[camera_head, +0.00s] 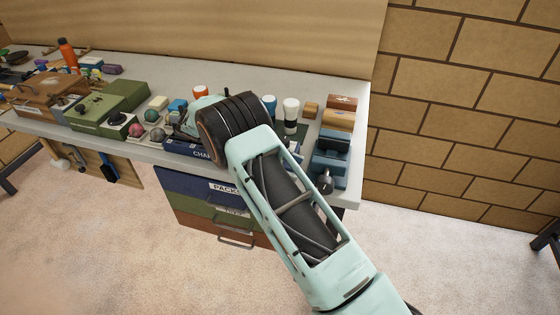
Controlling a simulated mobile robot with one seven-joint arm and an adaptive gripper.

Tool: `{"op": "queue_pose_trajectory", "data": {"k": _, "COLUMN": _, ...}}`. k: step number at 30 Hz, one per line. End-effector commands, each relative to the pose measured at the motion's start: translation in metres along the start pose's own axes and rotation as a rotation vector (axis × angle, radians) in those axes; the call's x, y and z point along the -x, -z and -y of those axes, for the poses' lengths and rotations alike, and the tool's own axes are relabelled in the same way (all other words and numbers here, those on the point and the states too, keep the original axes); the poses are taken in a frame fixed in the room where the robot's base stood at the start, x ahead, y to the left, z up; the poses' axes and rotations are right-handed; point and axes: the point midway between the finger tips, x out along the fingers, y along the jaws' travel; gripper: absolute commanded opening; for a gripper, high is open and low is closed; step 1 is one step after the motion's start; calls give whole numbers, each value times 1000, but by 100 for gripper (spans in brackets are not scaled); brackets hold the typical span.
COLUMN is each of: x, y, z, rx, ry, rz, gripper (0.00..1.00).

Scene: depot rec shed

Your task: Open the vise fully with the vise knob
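A blue vise (334,142) stands at the right end of the bench, close to the front edge. A dark gap seems to show between its rear part and its front part, but how wide the jaws stand apart is hard to tell. A dark round knob (324,183) sticks out at the vise's front, over the bench edge. My arm passes just left of the vise. My gripper (184,126) is over the bench well left of the vise, apart from the knob and mostly hidden behind my own arm; its fingers cannot be made out.
The grey bench (352,190) holds several small things left of the vise. A white-capped cylinder (291,108) and wooden blocks (340,103) stand near it. Stacked drawers (215,210) are below. A brick wall (460,110) rises to the right; the floor in front looks clear.

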Motion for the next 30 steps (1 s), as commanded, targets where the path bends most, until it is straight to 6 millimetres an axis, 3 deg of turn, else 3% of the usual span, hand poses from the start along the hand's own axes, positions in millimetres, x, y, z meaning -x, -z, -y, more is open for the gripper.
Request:
{"op": "queue_pose_trajectory", "data": {"k": 15, "x": 27, "y": 0, "z": 0, "rx": -1, "ry": 0, "rz": 0, "gripper": 40}}
{"op": "queue_pose_trajectory", "data": {"k": 26, "x": 26, "y": -1, "z": 0, "rx": 1, "ry": 1, "rz": -3, "gripper": 40}}
{"op": "queue_pose_trajectory", "data": {"k": 30, "x": 13, "y": -10, "z": -8, "rx": 17, "ry": 25, "rz": -48, "gripper": 40}}
